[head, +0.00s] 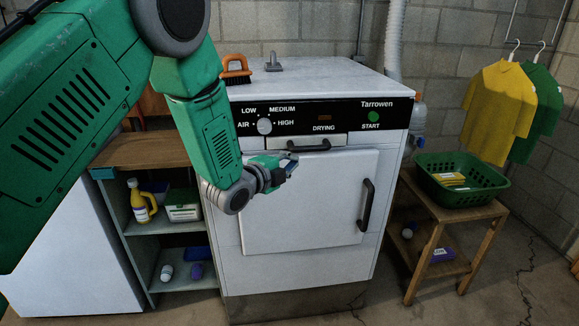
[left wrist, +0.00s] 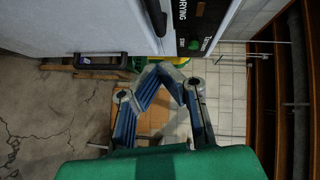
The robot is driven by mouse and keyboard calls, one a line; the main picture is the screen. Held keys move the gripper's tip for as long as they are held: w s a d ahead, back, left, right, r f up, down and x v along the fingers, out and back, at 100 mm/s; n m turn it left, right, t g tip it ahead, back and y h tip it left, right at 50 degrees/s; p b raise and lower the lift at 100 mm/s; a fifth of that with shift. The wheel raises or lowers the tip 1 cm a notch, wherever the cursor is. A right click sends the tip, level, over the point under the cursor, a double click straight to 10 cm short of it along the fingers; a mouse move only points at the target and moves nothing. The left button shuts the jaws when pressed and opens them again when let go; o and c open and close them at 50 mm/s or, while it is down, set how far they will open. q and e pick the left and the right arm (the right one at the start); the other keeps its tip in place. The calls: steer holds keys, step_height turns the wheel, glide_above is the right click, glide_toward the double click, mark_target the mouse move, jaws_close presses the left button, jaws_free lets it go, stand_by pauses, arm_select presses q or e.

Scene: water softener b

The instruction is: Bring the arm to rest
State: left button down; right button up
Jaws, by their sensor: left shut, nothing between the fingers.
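My left arm comes in from the left in the head view. Its gripper (head: 288,164) is in front of the white dryer (head: 300,205), just below the control panel and near the top of the closed door. The left wrist view shows the gripper's blue-padded fingers (left wrist: 165,84) with their tips together and nothing held. The dryer's door handle (head: 367,205) is to the right of the gripper, apart from it. The dryer also shows at the top of the left wrist view (left wrist: 80,28). My right gripper is in neither view.
A shelf (head: 140,226) with bottles and a box stands left of the dryer. A wooden side table (head: 420,238) with a green basket (head: 490,196) stands to the right. A brush (head: 236,70) lies on the dryer top. Yellow and green shirts (head: 497,110) hang at the right.

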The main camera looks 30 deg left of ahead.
arm_select(q)
steer(key=s+d+f+n+g+y+b, duration=0.1)
steer(key=s+f+n+g, duration=0.35)
steer(key=s+f, duration=0.6)
steer(key=s+f+n+g+y+b, duration=0.1)
steer(key=s+f+n+g, duration=0.2)
steer(key=s+f+n, duration=0.7)
steer(key=s+f+n+g, duration=0.1)
steer(key=s+f, duration=0.3)
steer(key=s, duration=0.4)
steer(key=s+d+f+n+g+y+b, duration=0.1)
steer(key=s+f+g, duration=0.3)
steer(key=s, duration=0.4)
steer(key=s+d+f+n+g+b, duration=0.1)
steer(key=s+f+g, duration=0.2)
steer(key=s+f, duration=0.2)
steer(key=shift+s, duration=1.45)
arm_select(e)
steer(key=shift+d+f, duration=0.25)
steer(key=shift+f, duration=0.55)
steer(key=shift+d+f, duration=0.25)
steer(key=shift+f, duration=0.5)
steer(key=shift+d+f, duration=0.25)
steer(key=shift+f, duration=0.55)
